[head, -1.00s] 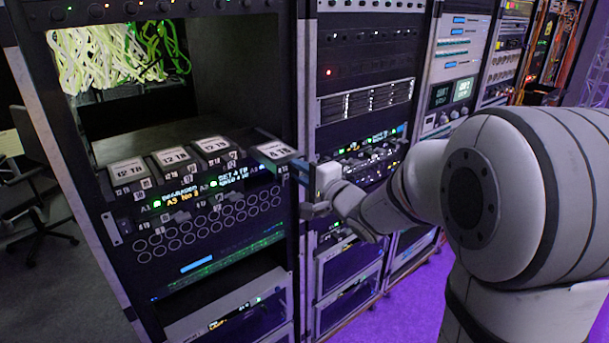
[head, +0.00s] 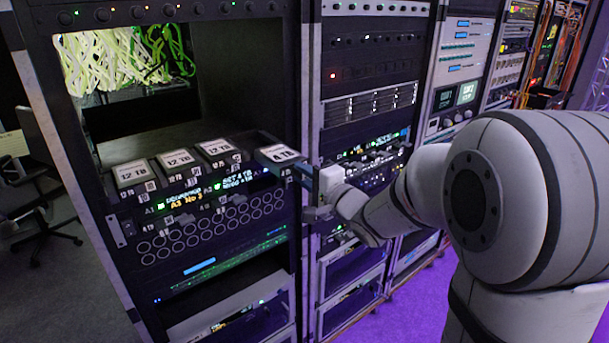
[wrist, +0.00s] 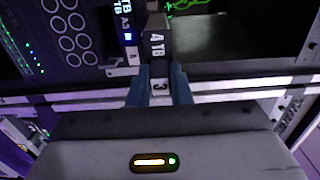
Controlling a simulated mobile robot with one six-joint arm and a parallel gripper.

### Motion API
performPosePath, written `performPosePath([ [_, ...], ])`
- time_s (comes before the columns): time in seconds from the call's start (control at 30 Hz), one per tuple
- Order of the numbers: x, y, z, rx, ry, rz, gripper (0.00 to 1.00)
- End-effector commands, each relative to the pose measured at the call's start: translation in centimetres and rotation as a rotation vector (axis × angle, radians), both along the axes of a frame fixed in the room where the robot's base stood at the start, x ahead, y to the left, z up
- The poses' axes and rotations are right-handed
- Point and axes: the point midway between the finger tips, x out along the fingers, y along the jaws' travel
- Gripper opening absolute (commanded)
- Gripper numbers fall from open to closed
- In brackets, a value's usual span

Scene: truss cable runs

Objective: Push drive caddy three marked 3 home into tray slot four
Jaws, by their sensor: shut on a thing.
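The drive caddy (head: 279,153) has a white 4 TB top label and sits at the right end of the drive tray (head: 207,227), standing farther out than its neighbours. In the wrist view the caddy (wrist: 158,48) shows 4 TB and a 3 on its near end. My gripper (head: 302,172) is shut on that end; in the wrist view its blue fingers (wrist: 160,88) flank the 3. Three caddies labelled 12 TB (head: 215,148) stand in a row to the left. The caddy's far end and the slot's inside are hidden.
A rack upright (head: 311,110) stands close beside the caddy and my gripper. A lit display (head: 187,198) is on the tray front. Pale and green cables (head: 120,55) hang behind the opening above. Open purple floor (head: 395,315) lies in front of the racks.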

Motion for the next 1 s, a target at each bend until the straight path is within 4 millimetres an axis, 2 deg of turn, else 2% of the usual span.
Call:
performPosePath([
  [0.37,0.2,0.1,0.1,0.000,-0.002,0.000,0.00],
  [1.0,1.7,1.1,0.1,0.000,-0.002,0.000,0.00],
])
